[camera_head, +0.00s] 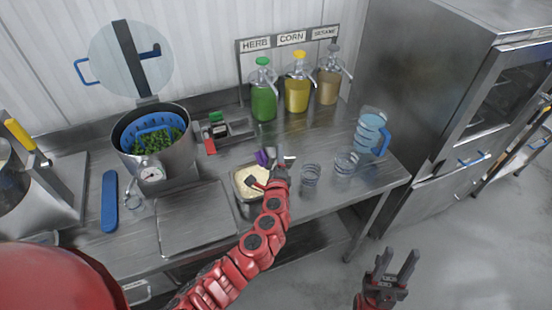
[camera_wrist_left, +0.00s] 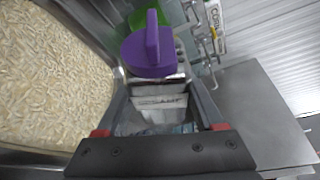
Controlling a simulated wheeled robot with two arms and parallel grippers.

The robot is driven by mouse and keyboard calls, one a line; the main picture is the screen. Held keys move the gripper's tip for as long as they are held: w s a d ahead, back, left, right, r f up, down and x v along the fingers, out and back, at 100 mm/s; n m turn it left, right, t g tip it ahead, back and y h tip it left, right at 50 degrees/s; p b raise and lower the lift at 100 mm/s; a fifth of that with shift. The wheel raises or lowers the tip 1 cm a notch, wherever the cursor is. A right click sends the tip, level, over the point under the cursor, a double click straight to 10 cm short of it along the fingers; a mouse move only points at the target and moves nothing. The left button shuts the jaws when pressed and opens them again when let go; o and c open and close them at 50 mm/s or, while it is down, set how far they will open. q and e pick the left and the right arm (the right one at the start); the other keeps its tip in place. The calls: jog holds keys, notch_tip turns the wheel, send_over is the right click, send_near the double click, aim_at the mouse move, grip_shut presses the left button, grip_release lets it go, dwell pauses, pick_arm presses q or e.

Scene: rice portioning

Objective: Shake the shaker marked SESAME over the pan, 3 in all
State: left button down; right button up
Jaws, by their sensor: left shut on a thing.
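My left gripper (camera_head: 273,169) is shut on a small shaker and holds it beside the rice pan. The shaker's purple top (camera_head: 264,157) shows in the head view. In the left wrist view, a pale labelled body (camera_wrist_left: 160,104) sits between the fingers, with a purple part (camera_wrist_left: 147,50) beyond it. I cannot read the label clearly. The metal pan (camera_head: 239,196) holds pale rice, which fills the left of the wrist view (camera_wrist_left: 50,75). My right gripper (camera_head: 390,268) is open and empty, low at the right, away from the table.
A rack (camera_head: 232,134) with green and red pieces stands behind the pan. Bottles under HERB, CORN and SESAME signs (camera_head: 325,32) line the back. Clear cups (camera_head: 311,178) and a blue-handled jug (camera_head: 371,132) stand right. A pot (camera_head: 181,166) and flat metal lid (camera_head: 194,222) are left.

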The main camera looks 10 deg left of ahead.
aim_at(274, 154)
pick_arm(q)
jog(key=r+n+b, duration=0.1)
jog(key=n+b, duration=0.1)
jog(key=b, duration=0.1)
jog(key=r+n+t+b, duration=0.1)
jog(key=n+b, duration=0.1)
jog(key=b, duration=0.1)
jog(key=r+n+t+b, duration=0.1)
jog(key=b, duration=0.3)
jog(key=shift+w+d+n, duration=0.2)
jog(key=shift+d+n, duration=0.05)
jog(key=shift+n, duration=0.15)
jog(key=n+b, duration=0.1)
jog(key=b, duration=0.2)
jog(key=r+n+t+y+b, duration=0.1)
jog(key=n+b, duration=0.1)
jog(key=b, duration=0.1)
jog(key=a+r+n+b, duration=0.1)
jog(key=b, duration=0.2)
jog(key=shift+s+r+n+t+y, duration=0.15)
jog(key=shift+s+n+t+y, duration=0.15)
jog(key=shift+t, duration=0.1)
jog(key=shift+r+n+b, duration=0.25)
jog(key=shift+n+b, duration=0.05)
jog(key=shift+b, duration=0.45)
jog(key=shift+s+r+n+y+b, duration=0.1)
jog(key=shift+r+n+y+b, duration=0.2)
